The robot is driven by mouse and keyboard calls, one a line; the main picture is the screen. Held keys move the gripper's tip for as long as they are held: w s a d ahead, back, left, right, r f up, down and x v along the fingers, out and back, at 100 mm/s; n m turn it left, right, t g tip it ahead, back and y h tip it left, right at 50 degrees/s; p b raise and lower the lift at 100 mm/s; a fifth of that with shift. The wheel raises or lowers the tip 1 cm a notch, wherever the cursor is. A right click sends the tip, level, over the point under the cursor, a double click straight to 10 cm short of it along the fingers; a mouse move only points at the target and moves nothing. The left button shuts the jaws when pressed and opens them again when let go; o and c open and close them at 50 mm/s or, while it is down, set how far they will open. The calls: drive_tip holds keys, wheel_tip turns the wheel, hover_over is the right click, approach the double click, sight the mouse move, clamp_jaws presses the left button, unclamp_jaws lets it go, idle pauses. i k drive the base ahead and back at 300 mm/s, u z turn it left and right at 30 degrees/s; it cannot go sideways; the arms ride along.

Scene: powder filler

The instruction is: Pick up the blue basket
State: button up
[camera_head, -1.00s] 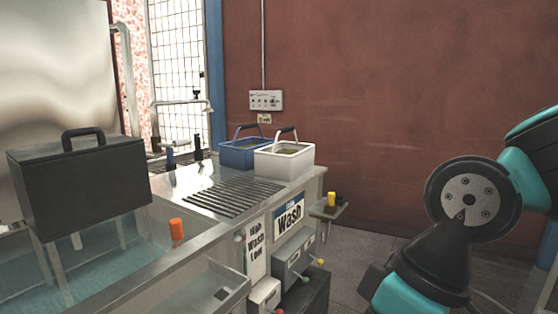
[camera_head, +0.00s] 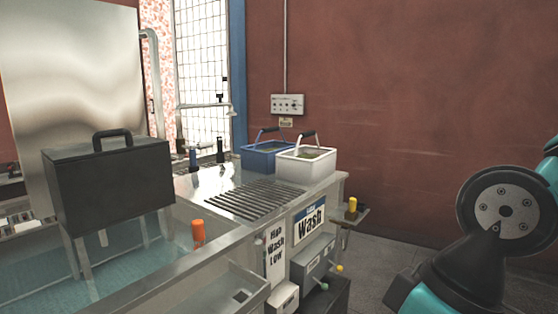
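The blue basket (camera_head: 258,158) stands on the far end of the metal wash counter, with its dark-topped handle raised. A white basket (camera_head: 307,168) with a raised dark-gripped handle stands just to its right and front, and hides part of the blue basket's right side. Both baskets seem to hold something greenish, too small to make out. Links of my arm show at the right edge. My gripper is not in view.
A black box with a handle (camera_head: 108,185) stands over the water tank at left. A slatted drain (camera_head: 245,200) lies before the baskets. An orange knob (camera_head: 198,232) and dark taps (camera_head: 220,150) stick up. A small shelf with a yellow item (camera_head: 352,205) juts out right. Red wall behind.

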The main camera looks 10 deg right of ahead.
sight(260, 158)
drive_tip(key=z, duration=0.3)
drive_tip(key=i, duration=0.55)
drive_tip(key=z, duration=0.65)
drive_tip(key=i, duration=1.85)
drive_tip(key=u, duration=1.4)
drive_tip(key=i, duration=0.75)
drive_tip(key=u, duration=0.75)
